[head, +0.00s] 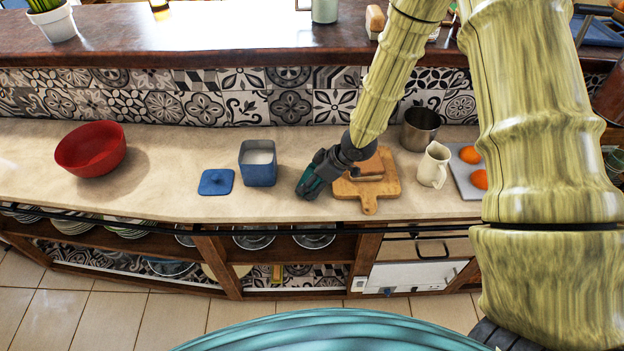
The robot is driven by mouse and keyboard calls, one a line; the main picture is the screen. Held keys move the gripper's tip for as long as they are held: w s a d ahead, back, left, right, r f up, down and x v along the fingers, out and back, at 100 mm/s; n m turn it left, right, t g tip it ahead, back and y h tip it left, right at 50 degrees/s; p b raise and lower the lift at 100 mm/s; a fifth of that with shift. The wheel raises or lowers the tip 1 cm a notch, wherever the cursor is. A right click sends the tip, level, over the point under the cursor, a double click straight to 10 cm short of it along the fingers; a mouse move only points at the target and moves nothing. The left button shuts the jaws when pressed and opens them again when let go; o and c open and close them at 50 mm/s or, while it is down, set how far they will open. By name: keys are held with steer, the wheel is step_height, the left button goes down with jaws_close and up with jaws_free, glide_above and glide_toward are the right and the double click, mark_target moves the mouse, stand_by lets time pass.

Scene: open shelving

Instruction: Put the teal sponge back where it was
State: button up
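My gripper (309,186), dark grey, reaches down to the beige counter (150,187) just left of the wooden cutting board (368,205). A small teal piece, which looks like the teal sponge (313,182), shows between its fingers, and the gripper appears shut on it. The fingers hide most of the sponge. I cannot tell whether the sponge touches the counter or is held slightly above it.
A blue canister (258,175) and its blue lid (216,182) lie left of my gripper, with a red bowl (90,149) farther left. A metal cup (419,129), cream jug (433,166) and tray with oranges (467,188) stand right. Open shelves with dishes run below.

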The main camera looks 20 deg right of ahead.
steer(key=o, duration=1)
steer(key=shift+f, duration=0.1)
steer(key=shift+o, duration=0.2)
steer(key=shift+v, duration=0.8)
steer(key=v, duration=1)
steer(key=shift+r+p, duration=0.25)
steer(key=shift+p, duration=0.15)
steer(key=shift+s, duration=0.1)
